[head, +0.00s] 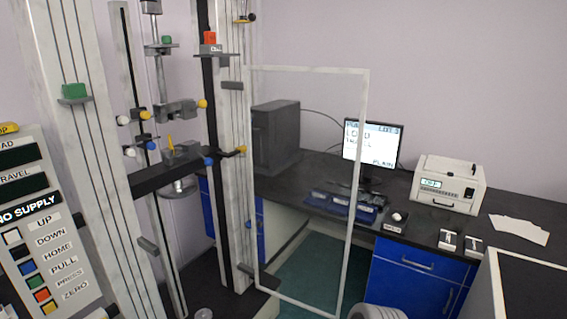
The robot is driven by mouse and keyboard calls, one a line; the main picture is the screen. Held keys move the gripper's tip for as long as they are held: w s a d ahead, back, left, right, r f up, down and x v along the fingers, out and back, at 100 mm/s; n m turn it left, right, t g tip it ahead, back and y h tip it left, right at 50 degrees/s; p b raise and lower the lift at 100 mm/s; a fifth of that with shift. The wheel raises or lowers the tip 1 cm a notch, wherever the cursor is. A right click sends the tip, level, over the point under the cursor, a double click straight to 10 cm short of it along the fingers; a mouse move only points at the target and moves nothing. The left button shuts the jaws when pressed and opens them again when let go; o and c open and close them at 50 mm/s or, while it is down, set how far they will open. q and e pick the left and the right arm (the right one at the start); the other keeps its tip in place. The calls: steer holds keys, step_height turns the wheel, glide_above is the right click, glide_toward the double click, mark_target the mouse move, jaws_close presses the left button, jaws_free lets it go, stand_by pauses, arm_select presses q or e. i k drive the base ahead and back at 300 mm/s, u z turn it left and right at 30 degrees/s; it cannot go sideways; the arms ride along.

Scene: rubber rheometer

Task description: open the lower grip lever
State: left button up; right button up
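The test frame stands at the left, with tall grey columns (75,150). The upper grip (176,110) sits between the columns and has yellow and white knobs. Below it, the lower grip (181,155) sits on a dark crossbeam (150,181). A small yellow lever (170,142) stands up at the lower grip, and a blue knob (208,162) is at its right. A dark rod with a yellow end (238,151) reaches to the right column. I cannot tell which of these is the lower grip lever. Neither of my grippers is in view.
A clear framed door panel (358,180) stands open right of the frame. A control panel (45,225) with labelled buttons is at the near left. A dark bench (440,225) holds a monitor (372,145), a white instrument (447,184) and papers (518,229).

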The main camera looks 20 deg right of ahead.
mark_target(208, 161)
steer(key=z, duration=0.2)
steer(key=i, duration=1.2)
steer(key=z, duration=0.6)
steer(key=i, duration=0.35)
steer(key=z, duration=0.05)
